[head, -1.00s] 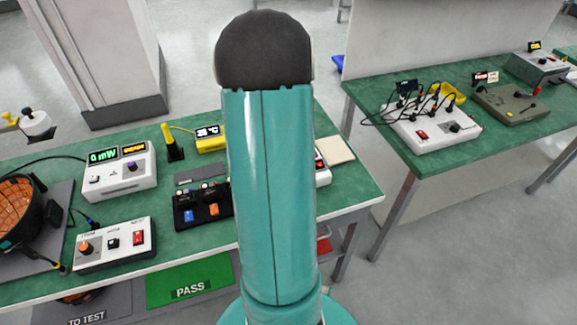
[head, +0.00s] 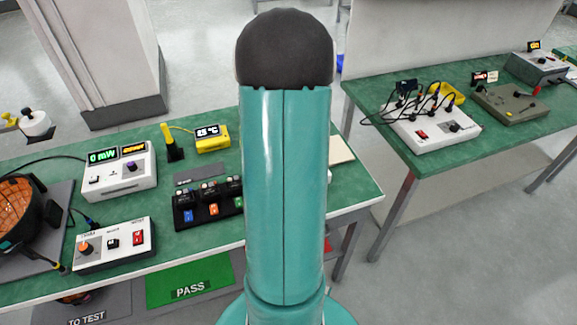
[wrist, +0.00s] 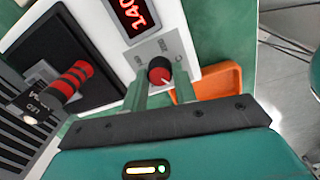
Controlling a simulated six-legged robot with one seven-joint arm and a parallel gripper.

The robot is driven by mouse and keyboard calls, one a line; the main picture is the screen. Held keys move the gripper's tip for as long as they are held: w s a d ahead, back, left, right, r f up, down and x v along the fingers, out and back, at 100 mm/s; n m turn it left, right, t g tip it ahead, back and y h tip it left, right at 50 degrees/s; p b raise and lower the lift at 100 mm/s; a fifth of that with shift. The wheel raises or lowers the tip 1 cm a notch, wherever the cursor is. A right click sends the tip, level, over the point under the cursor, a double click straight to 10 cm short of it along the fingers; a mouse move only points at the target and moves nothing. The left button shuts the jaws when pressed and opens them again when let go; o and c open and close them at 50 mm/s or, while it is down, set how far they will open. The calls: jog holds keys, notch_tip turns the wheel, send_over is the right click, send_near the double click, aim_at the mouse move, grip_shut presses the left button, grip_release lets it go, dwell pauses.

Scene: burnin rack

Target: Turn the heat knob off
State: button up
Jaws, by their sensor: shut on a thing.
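The heat knob (wrist: 160,71) is red-faced with a dark rim and a white pointer mark. It is on the grey panel of a white unit (wrist: 185,38) in the wrist view. In the head view my arm hides the knob and the gripper.
In the wrist view, an orange tray (wrist: 215,83) lies right of the knob and a red-and-black banded cylinder (wrist: 68,86) stands left. In the head view, a switch block (head: 207,205), a yellow temperature display (head: 212,138) and a white control box (head: 114,244) stand on the green bench.

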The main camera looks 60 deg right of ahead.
dwell(0.4)
jog(key=o, duration=1)
jog(key=r, duration=1.3)
jog(key=shift+s+a+r, duration=0.2)
jog(key=shift+a+r, duration=0.1)
jog(key=shift+r, duration=0.1)
